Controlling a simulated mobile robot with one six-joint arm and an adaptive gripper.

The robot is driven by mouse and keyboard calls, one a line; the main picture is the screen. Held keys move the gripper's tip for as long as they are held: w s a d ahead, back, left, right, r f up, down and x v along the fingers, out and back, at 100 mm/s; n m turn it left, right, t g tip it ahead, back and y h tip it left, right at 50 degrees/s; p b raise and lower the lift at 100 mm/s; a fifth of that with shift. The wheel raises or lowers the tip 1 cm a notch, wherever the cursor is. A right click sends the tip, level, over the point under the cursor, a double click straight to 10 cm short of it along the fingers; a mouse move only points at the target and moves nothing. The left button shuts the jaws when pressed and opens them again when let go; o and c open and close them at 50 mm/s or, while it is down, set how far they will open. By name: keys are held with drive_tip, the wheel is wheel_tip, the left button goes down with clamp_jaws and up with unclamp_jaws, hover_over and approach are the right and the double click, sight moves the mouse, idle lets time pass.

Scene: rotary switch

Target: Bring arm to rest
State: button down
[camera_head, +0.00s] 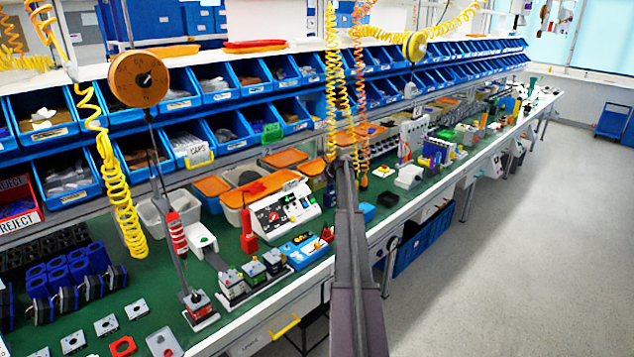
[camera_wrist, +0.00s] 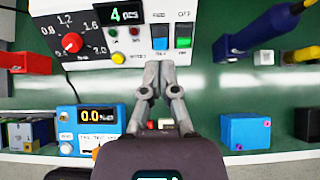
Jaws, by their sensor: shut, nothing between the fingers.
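My gripper (camera_wrist: 158,72) is shut and empty in the wrist view. Its fingertips lie just at the front edge of a white control box (camera_wrist: 122,58), below the blue and green switches; whether they touch it cannot be told. The box has a red rotary knob (camera_wrist: 72,43) on a numbered dial and a green display reading 4. In the head view the white control box (camera_head: 284,210) stands on the green bench to the left of my arm. My arm stretches forward over the bench edge, and the fingers cannot be made out there.
A blue meter (camera_wrist: 90,127) and a blue block (camera_wrist: 245,131) flank my gripper on the green bench (camera_wrist: 200,80). Blue bins (camera_head: 220,90) line the back. Yellow coiled hoses (camera_head: 120,190) hang over the bench. The floor (camera_head: 500,220) at right is clear.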

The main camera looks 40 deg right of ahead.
idle(0.5)
drive_tip(key=s+a+f+n+g+y, duration=0.15)
drive_tip(key=a+n, duration=0.35)
drive_tip(key=a, duration=0.9)
drive_tip(key=s+a+f+n+g, duration=0.1)
drive_tip(key=s+a+n, duration=0.35)
drive_tip(key=a, duration=0.85)
drive_tip(key=s+a+f+n+g+y, duration=0.15)
drive_tip(key=a+n, duration=0.55)
drive_tip(key=a, duration=0.7)
drive_tip(key=s+a+f+n+g+h, duration=0.2)
drive_tip(key=s+a+n+g, duration=0.3)
drive_tip(key=s+a+n, duration=1.4)
drive_tip(key=s+a+h, duration=0.1)
drive_tip(key=s+a, duration=0.6)
drive_tip(key=a, duration=0.1)
drive_tip(key=shift+a, duration=0.4)
